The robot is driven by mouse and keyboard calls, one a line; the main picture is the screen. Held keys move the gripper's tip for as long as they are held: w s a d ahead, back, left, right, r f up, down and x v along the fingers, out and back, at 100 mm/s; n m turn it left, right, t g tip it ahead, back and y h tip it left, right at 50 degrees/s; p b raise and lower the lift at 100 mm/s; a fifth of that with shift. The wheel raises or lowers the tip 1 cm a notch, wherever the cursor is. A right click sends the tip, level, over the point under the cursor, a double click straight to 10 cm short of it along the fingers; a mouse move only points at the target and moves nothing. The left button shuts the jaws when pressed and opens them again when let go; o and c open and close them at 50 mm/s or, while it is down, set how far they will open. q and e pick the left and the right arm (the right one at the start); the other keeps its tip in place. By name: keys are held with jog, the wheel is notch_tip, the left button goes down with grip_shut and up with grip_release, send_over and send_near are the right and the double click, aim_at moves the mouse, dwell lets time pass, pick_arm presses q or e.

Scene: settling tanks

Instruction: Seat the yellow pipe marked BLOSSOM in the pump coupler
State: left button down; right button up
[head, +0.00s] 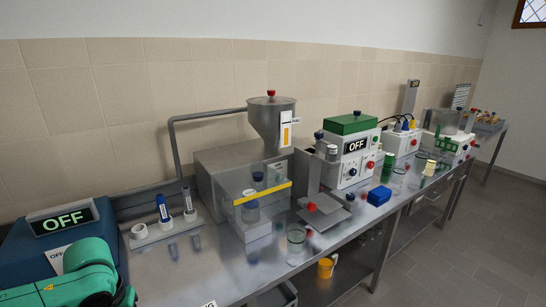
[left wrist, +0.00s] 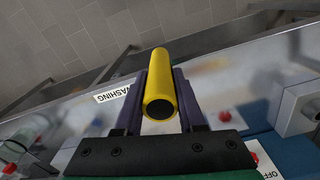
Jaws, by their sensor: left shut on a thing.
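My left gripper (left wrist: 166,82) is shut on a yellow pipe (left wrist: 160,75) in the left wrist view. The pipe lies between the two dark purple fingers, with its dark, round end facing the camera. No BLOSSOM marking is readable on it. In the head view only my green left arm shows at the lower left; its gripper and the pipe are out of that picture. A grey block with a round fitting (left wrist: 302,108) is at the right of the left wrist view, beside a blue housing; I cannot tell whether it is the pump coupler. My right gripper is not in view.
A blue unit with an OFF display (head: 63,219) stands at the bench's left end, close to my left arm. A white rack (head: 165,232) holding markers, a hopper machine (head: 270,125) and a glass beaker (head: 296,243) follow along the steel bench. A yellow mug (head: 326,267) sits below.

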pick_arm(q)
jog(key=w+d+f+m, duration=0.1)
jog(key=d+m, duration=0.3)
jog(key=d, duration=1.1)
jog(key=shift+m, duration=0.3)
jog(key=f+b, duration=0.5)
jog(key=shift+w+d+f, duration=0.15)
jog(key=shift+d, duration=0.05)
